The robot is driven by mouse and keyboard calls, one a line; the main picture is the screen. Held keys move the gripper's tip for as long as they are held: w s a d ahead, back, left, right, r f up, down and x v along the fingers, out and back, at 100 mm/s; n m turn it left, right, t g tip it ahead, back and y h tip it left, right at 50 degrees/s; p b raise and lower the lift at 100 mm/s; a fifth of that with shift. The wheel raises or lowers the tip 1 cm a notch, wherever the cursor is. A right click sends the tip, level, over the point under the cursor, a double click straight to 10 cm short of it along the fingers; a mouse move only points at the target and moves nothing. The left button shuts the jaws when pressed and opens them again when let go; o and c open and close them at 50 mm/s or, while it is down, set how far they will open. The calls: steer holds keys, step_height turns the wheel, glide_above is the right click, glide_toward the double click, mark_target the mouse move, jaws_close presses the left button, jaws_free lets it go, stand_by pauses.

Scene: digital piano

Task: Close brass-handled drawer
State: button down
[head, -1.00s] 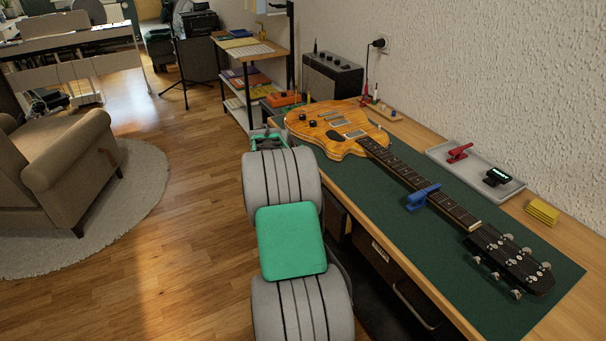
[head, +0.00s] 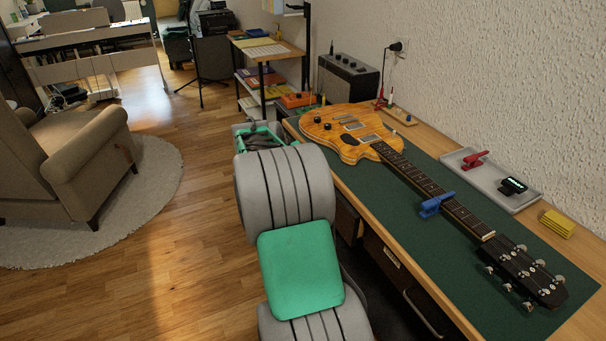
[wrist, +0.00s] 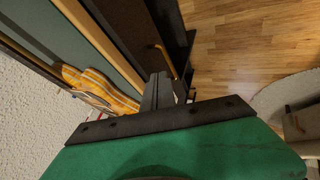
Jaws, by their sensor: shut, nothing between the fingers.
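In the wrist view a brass-coloured bar handle (wrist: 167,58) shows on a dark drawer (wrist: 171,22) beside the desk edge. The drawer appears to stand out from the desk; how far I cannot tell. My gripper (wrist: 158,84) is shut and empty, its dark fingers close to the near end of the handle. Whether they touch it I cannot tell. In the head view my arm hides the fingers and most of the desk front. A brown drawer front (head: 386,257) with a pale label shows under the desk there.
A desk with a green mat (head: 500,315) bears an orange guitar (head: 345,128), a blue clamp-like item (head: 435,205) and a grey tray (head: 488,183). An armchair (head: 75,160) stands on a round rug (head: 155,190) at left. Wooden floor between them is clear.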

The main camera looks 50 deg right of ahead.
steer(key=c, duration=2.2)
jaws_free()
steer(key=shift+s+a+r, duration=0.1)
steer(key=shift+a+r, duration=0.3)
steer(key=shift+r, duration=0.1)
steer(key=c, duration=2)
jaws_free()
steer(key=shift+w+f, duration=0.2)
steer(key=shift+o, duration=1.2)
steer(key=w+d+f+n+t+b, duration=0.1)
steer(key=w+f+t, duration=0.2)
steer(key=w+f, duration=0.3)
step_height(320, 180, down, 2)
steer(key=shift+w+d+f+n+y, duration=0.15)
steer(key=shift+d+n+y, duration=0.15)
steer(key=shift+n, duration=0.1)
steer(key=w+a+f+m+t+y+b, duration=0.25)
steer(key=w+f+t, duration=0.35)
steer(key=f+t, duration=0.3)
steer(key=s+d+m+t+h+b, duration=0.1)
steer(key=s+d+m+h, duration=0.6)
steer(key=s+m+h, duration=0.45)
steer(key=w+d, duration=0.1)
steer(key=w+d+r+m+y+p, duration=0.1)
steer(key=w, duration=0.1)
steer(key=w+d+r+m+y, duration=0.1)
steer(key=shift+w+d+r+p, duration=0.15)
steer(key=shift+d+p, duration=0.2)
steer(key=shift+d, duration=0.05)
steer(key=shift+w+d, duration=0.4)
